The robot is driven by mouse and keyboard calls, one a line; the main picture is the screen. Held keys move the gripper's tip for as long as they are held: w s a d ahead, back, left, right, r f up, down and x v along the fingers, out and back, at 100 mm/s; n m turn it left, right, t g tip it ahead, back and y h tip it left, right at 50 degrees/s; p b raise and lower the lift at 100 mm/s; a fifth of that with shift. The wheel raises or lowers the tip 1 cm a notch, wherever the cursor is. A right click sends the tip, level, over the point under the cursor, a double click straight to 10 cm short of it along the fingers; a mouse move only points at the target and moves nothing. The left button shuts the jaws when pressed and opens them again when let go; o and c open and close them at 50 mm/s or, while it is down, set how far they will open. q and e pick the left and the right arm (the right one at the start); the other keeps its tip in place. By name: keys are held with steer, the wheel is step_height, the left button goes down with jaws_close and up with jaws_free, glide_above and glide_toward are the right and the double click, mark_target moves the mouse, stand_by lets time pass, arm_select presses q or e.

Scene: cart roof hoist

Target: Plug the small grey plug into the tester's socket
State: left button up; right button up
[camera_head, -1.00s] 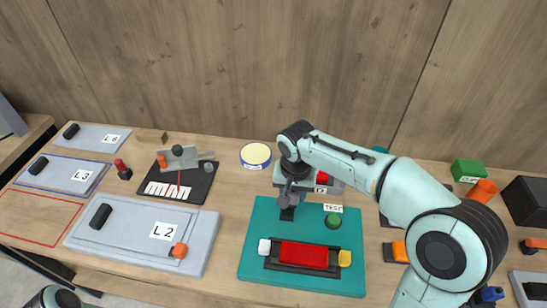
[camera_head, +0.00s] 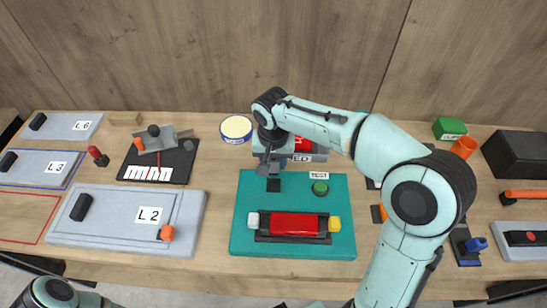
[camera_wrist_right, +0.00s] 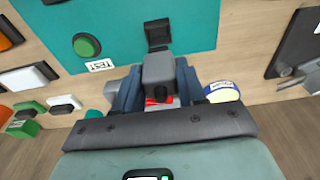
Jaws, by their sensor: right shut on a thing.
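My right gripper (camera_head: 268,168) is shut on the small grey plug (camera_wrist_right: 158,72), which shows between its blue-grey fingers in the right wrist view. The tester is the teal board (camera_head: 245,212) on the table. Its black socket (camera_head: 273,185) is near the top left of the board; it also shows in the right wrist view (camera_wrist_right: 157,32). The gripper and plug are just behind the socket in the head view, and the plug looks apart from it. The plug's front end is hard to make out. My left gripper is not clearly in view.
The board carries a green button (camera_head: 320,188) marked TEST and a red block (camera_head: 295,225). A grey box with a red part (camera_head: 303,145) stands behind it. A grey L2 panel (camera_head: 120,238) lies left.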

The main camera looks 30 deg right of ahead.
mark_target(274, 174)
steer(key=shift+f+b, duration=0.95)
steer(key=shift+f, duration=1)
arm_select(q)
steer(key=s+f, duration=0.2)
steer(key=f, duration=0.1)
arm_select(e)
steer(key=shift+f, duration=0.1)
arm_select(q)
steer(key=shift+s+f+b, duration=0.35)
steer(key=shift+f+b, duration=0.2)
steer(key=shift+f, duration=0.05)
steer(key=shift+s+f+b, duration=0.3)
steer(key=shift+f+b, duration=0.2)
steer(key=shift+f, duration=0.1)
arm_select(e)
steer(key=shift+f, duration=1.65)
steer(key=o, duration=1.1)
steer(key=shift+o, duration=0.2)
